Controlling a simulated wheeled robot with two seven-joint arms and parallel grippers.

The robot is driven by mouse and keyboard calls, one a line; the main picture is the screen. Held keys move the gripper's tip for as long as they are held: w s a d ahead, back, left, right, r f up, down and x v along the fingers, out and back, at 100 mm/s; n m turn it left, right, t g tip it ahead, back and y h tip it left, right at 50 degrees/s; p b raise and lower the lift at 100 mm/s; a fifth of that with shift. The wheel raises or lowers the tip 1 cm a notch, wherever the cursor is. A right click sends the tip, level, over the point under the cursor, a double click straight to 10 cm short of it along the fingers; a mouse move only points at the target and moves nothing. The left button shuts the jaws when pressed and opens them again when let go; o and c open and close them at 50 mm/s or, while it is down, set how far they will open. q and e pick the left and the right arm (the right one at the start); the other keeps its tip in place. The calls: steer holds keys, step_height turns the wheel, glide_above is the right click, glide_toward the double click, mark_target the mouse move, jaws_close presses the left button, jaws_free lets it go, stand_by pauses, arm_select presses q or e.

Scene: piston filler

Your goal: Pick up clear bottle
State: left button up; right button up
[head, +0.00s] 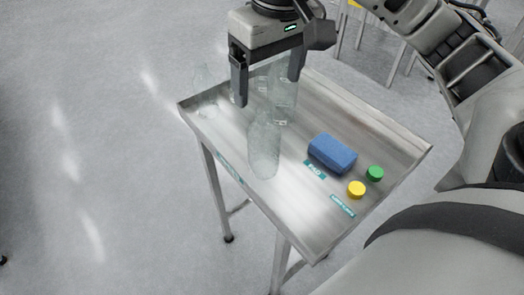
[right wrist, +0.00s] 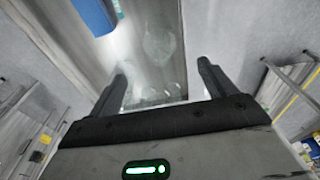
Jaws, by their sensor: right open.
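Several clear bottles stand on a metal table (head: 315,225). One clear bottle (head: 264,150) stands near the middle of the tabletop. Another clear bottle (head: 284,102) shows below and between my right gripper's fingers, and a third (head: 206,95) is near the left corner. My right gripper (head: 267,88) is open above the far part of the table, pointing down. In the right wrist view, faint clear bottle shapes (right wrist: 160,42) show ahead of and between the open fingers (right wrist: 162,75). I cannot tell whether a bottle is within the jaws. My left gripper is not in view.
A blue block (head: 333,153) lies on the table's right half, with a green cap (head: 375,173) and a yellow cap (head: 357,189) near it. The table has a raised rim. The floor to the left is clear. Metal frames stand behind.

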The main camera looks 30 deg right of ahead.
mark_target(264, 109)
steer(key=f, duration=0.4)
steer(key=shift+w+f+b, duration=0.15)
steer(key=shift+w+b, duration=0.15)
steer(key=shift+w+a+f+p, duration=0.1)
steer(key=shift+w+f+p, duration=0.15)
steer(key=shift+f, duration=1.05)
steer(key=shift+w+f+p, duration=0.15)
steer(key=shift+f+p, duration=0.05)
steer(key=shift+f, duration=1.05)
steer(key=c, duration=1.3)
steer(key=shift+r, duration=0.1)
